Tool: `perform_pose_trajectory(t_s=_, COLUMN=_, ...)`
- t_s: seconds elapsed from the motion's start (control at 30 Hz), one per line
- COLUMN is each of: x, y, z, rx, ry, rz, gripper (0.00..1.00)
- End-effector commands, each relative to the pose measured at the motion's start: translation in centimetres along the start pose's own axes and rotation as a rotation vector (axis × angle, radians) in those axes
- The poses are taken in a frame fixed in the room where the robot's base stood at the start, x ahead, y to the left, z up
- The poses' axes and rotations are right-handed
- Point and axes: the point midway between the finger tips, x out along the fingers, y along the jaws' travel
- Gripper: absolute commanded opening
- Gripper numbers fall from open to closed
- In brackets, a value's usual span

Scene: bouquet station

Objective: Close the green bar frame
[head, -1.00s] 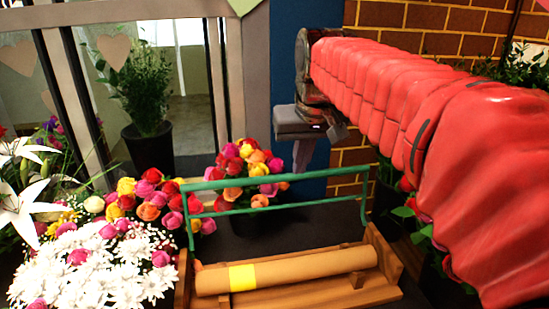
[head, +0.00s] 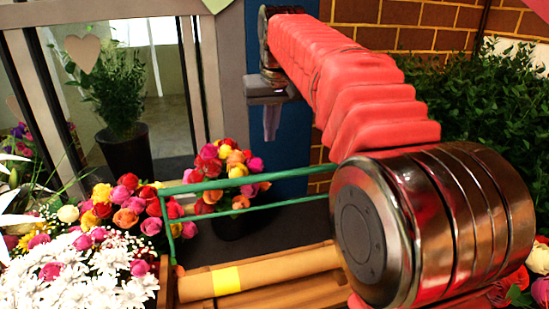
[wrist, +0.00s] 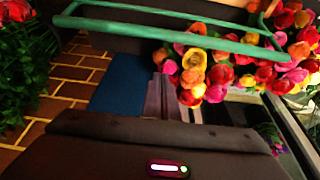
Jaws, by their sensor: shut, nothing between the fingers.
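The green bar frame (head: 225,181) stands up from a wooden cradle (head: 166,283) in the head view. Its right end is hidden behind my arm. It also shows in the wrist view (wrist: 150,32), across the top. A brown paper roll (head: 290,268) with a yellow band lies in the cradle. My gripper (head: 271,124) is shut and empty, pointing down above and behind the frame's top bar in the head view. In the wrist view its fingers (wrist: 165,98) are apart from the frame.
Red, yellow and pink roses (head: 230,170) stand behind the frame. White flowers (head: 85,270) are at the left. A potted plant (head: 120,95) stands near the glass. Green foliage (head: 490,125) and a brick wall are at the right.

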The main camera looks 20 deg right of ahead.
Motion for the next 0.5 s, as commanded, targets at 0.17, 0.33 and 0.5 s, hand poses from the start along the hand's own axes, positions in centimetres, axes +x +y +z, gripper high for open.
perform_pose_trajectory(t_s=0.17, x=1.0, y=-0.1, z=0.0, rx=-0.001, ry=-0.002, rz=0.0, gripper=0.0)
perform_pose_trajectory(t_s=0.33, x=3.1, y=-0.1, z=0.1, rx=-0.001, ry=-0.002, rz=0.0, gripper=0.0)
perform_pose_trajectory(t_s=0.5, x=5.8, y=-0.1, z=0.1, rx=-0.002, ry=-0.003, rz=-0.001, gripper=0.0)
